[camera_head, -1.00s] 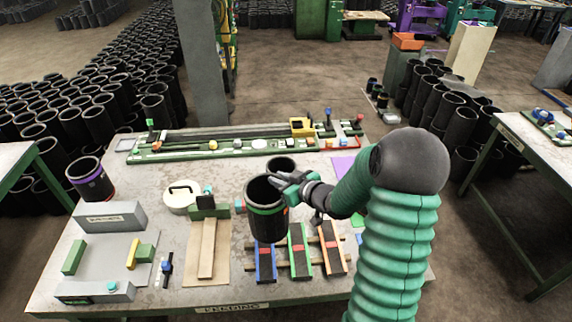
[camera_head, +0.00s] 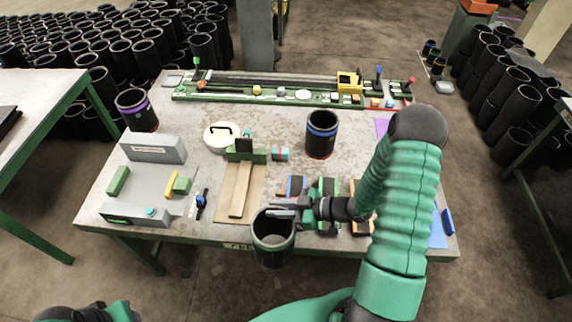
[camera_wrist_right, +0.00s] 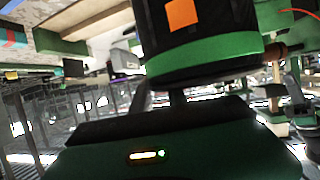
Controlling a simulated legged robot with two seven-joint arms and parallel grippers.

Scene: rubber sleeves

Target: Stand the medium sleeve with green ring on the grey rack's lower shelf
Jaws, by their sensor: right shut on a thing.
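My right gripper (camera_head: 295,210) is shut on the rim of a black sleeve (camera_head: 273,246). The sleeve hangs roughly upright, open end up, at the table's front edge. Its ring is hard to see in the head view. In the right wrist view the held sleeve (camera_wrist_right: 200,40) shows a green ring and an orange square mark. I cannot make out the grey rack or its lower shelf in either view. Part of my left arm shows at the bottom left of the head view, but its gripper does not show.
A blue-ringed sleeve (camera_head: 321,138) and a purple-ringed sleeve (camera_head: 136,110) stand on the table (camera_head: 185,222). A grey-green fixture (camera_head: 150,150), a white round lidded thing (camera_head: 218,137) and a long green rail (camera_head: 290,97) also occupy it. Floor is free in front.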

